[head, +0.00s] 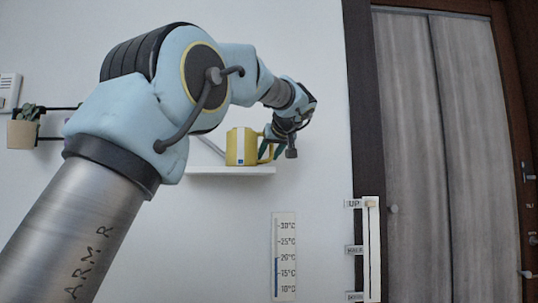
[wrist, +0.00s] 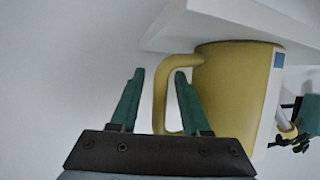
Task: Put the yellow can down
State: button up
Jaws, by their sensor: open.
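The yellow can (head: 237,147) has a handle and a white stripe with a blue square. It looks upright on the white wall shelf (head: 225,171) in the head view. In the wrist view the can (wrist: 232,95) meets the underside-up shelf (wrist: 215,25) at the top of the picture. My gripper (head: 268,140) is at the can's right side in the head view. In the wrist view my gripper (wrist: 158,73) is open, its green fingers on either side of the handle bar, with gaps. The right finger appears inside the handle loop.
A potted plant (head: 23,128) sits on a dark rack at the left. A thermometer strip (head: 285,257) and a slider panel (head: 371,248) are on the wall below. A grey wooden door (head: 440,150) stands at the right. Bare wall surrounds the shelf.

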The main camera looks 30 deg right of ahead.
jog(key=shift+r, duration=0.25)
jog(key=b+v, duration=0.4)
jog(key=v, duration=0.8)
jog(key=shift+f, duration=0.15)
